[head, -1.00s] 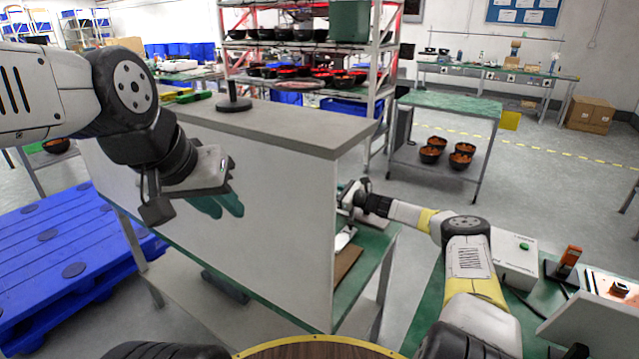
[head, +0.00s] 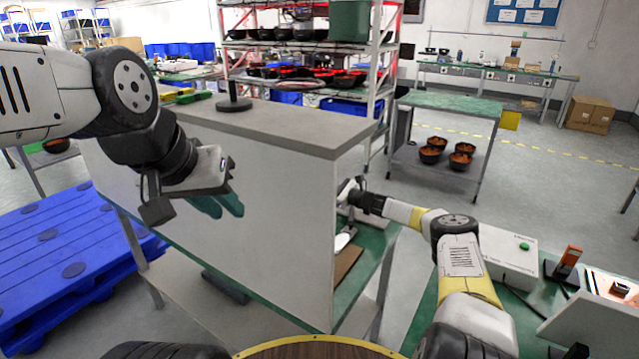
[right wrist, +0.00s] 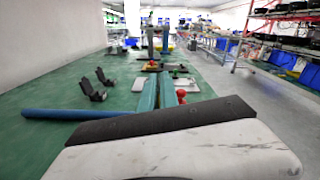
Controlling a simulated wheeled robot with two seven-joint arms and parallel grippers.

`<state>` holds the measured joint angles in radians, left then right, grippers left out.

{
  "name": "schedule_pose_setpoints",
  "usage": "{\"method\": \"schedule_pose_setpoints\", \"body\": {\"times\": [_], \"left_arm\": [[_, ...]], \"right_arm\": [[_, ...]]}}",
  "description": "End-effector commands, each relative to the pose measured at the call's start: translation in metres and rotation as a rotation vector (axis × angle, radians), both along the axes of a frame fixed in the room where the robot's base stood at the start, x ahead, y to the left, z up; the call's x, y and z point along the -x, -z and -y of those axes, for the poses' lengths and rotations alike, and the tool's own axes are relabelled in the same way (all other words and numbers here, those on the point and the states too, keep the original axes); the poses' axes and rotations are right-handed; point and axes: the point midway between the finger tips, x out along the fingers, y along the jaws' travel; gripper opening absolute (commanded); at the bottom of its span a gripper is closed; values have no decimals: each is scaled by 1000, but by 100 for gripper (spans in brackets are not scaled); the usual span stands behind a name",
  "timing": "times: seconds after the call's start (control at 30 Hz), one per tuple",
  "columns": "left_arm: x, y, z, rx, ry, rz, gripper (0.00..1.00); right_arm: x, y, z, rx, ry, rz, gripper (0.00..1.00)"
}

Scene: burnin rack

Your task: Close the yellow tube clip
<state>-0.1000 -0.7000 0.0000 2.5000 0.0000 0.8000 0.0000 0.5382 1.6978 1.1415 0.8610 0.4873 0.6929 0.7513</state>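The two teal fingers of my right gripper (right wrist: 157,84) point forward over the green bench (right wrist: 215,78) in the right wrist view. They lie almost side by side with nothing visible between them. In the head view my right gripper (head: 349,190) is at the right end of a tall grey panel, partly behind its edge. A blue tube (right wrist: 70,113) lies on the bench left of the fingers. No yellow clip can be made out clearly; the fingers hide part of the bench. My left gripper (head: 217,203) hangs in front of the panel, its teal fingers close together and apparently empty.
Two dark upright pieces (right wrist: 97,86) stand on the bench left of the fingers, and a red ball-like part (right wrist: 181,96) is just right. Blue pallets (head: 60,255) lie at left.

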Motion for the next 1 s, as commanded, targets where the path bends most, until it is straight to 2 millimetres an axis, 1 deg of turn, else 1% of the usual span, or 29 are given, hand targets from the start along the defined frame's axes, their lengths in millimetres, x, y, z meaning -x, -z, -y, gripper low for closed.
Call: {"method": "schedule_pose_setpoints", "body": {"times": [0.27,0.7,1.0], "left_arm": [[0,0,0,0,0,0,25],[0,0,0,0,0,0,25],[0,0,0,0,0,0,25]], "right_arm": [[-6,-2,4,-67,-1,-102,0],[-21,-2,13,-244,0,-367,0],[-26,-1,17,-319,0,-476,0]]}}
